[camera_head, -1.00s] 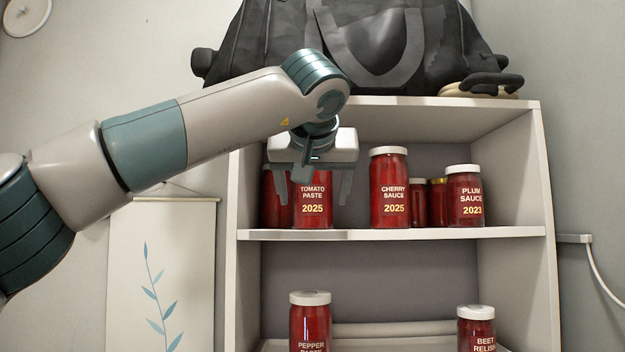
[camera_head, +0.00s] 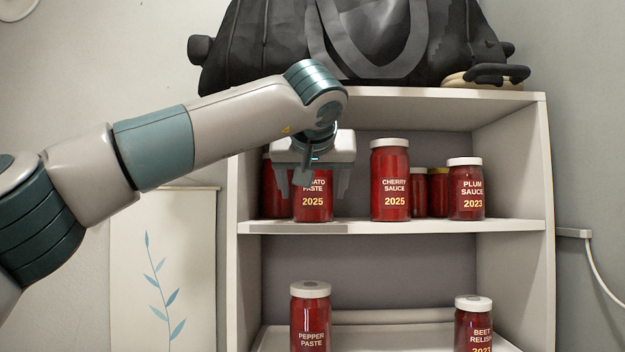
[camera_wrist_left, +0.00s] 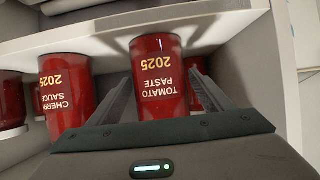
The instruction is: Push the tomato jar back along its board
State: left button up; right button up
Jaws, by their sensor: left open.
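The tomato paste jar (camera_head: 313,206) is red, labelled "2025", and stands upright at the left of the upper shelf board (camera_head: 430,227), near its front edge. My left gripper (camera_head: 313,187) is in front of the jar's upper part and hides its lid and some of the label. In the left wrist view the jar (camera_wrist_left: 160,85) appears upside down between the two spread fingers. The left gripper is open, with a finger on each side of the jar. I cannot tell whether it touches the jar. My right gripper is not in view.
A cherry sauce jar (camera_head: 390,185) stands just right of the gripper, and a plum sauce jar (camera_head: 466,190) further right. Another red jar (camera_head: 272,195) is behind left. Pepper (camera_head: 310,322) and beet (camera_head: 474,328) jars stand below. A black bag (camera_head: 370,45) lies on top.

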pick_arm(q)
jog(key=c, duration=0.8)
jog(key=shift+r, duration=0.15)
jog(key=shift+w, duration=0.15)
jog(key=shift+w+p, duration=0.1)
jog(key=shift+p, duration=0.25)
